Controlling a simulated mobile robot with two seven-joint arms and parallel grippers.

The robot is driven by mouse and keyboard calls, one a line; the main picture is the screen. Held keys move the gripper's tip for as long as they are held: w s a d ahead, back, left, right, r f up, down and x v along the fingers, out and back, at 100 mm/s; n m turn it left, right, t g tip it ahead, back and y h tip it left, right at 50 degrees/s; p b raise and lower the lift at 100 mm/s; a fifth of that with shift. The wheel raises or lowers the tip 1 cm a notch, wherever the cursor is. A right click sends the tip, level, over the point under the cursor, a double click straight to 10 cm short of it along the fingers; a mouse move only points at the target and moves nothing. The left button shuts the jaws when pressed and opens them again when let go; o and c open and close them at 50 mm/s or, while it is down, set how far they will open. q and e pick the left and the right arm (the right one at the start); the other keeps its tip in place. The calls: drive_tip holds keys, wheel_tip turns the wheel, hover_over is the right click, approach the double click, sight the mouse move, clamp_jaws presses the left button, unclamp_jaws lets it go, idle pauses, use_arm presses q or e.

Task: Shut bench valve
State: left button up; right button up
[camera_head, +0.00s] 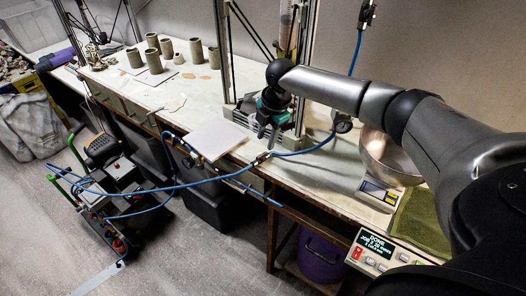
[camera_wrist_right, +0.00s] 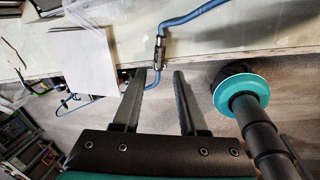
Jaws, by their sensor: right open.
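A blue hose (camera_head: 215,179) runs from the machine on the floor up over the bench edge. A small metal inline fitting, apparently the bench valve (camera_head: 262,157), sits on this hose at the bench's front edge. It also shows in the right wrist view (camera_wrist_right: 160,47), just beyond the fingertips. Its handle position is too small to tell. My right gripper (camera_head: 267,131) is open and empty above the bench near the valve. In its wrist view the hose runs down between the two fingers (camera_wrist_right: 159,75); I see no contact. My left gripper is not in view.
A white board (camera_head: 215,137) lies left of the valve. A metal frame (camera_head: 222,60) stands behind my gripper. A pressure gauge (camera_head: 343,123), metal bowl (camera_head: 390,160), scale (camera_head: 378,193) and green cloth (camera_head: 422,222) are to the right. The wheeled machine (camera_head: 118,172) stands on the floor at left.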

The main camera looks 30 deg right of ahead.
sight(262, 155)
drive_tip(key=b+x, duration=0.1)
drive_tip(key=x, duration=0.5)
drive_tip(key=shift+w+f, duration=0.1)
drive_tip(key=shift+f, duration=0.3)
clamp_jaws()
